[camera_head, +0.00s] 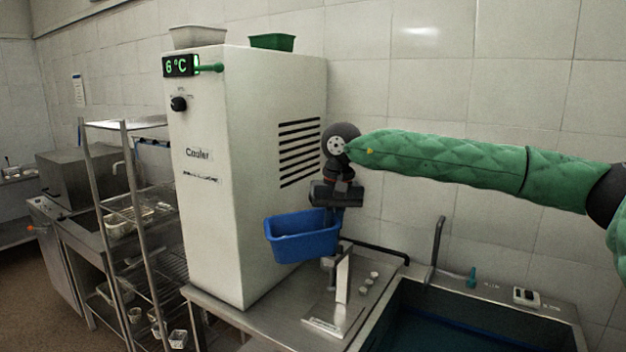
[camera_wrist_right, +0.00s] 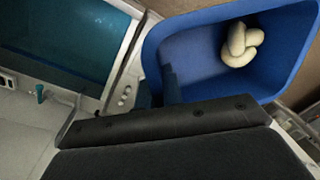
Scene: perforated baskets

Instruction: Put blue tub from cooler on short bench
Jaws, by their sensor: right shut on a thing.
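The blue tub (camera_head: 300,241) hangs in the air in front of the right side of the white cooler (camera_head: 220,150), above a steel counter. My right gripper (camera_head: 333,212) is shut on the tub's right-hand rim. In the right wrist view the tub (camera_wrist_right: 200,60) shows a cream, knot-shaped thing (camera_wrist_right: 240,45) inside it, and a dark finger reaches over its wall. My left gripper is not in view. I cannot tell for certain which surface is the short bench; the steel counter (camera_head: 222,309) under the cooler may be it.
A green tub (camera_head: 272,42) and a pale tub (camera_head: 198,37) stand on top of the cooler. A sink (camera_head: 470,315) with a tap (camera_head: 436,250) lies at the right. A metal bracket (camera_head: 342,280) stands on the counter below the tub. A wire rack (camera_head: 150,262) stands at the left.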

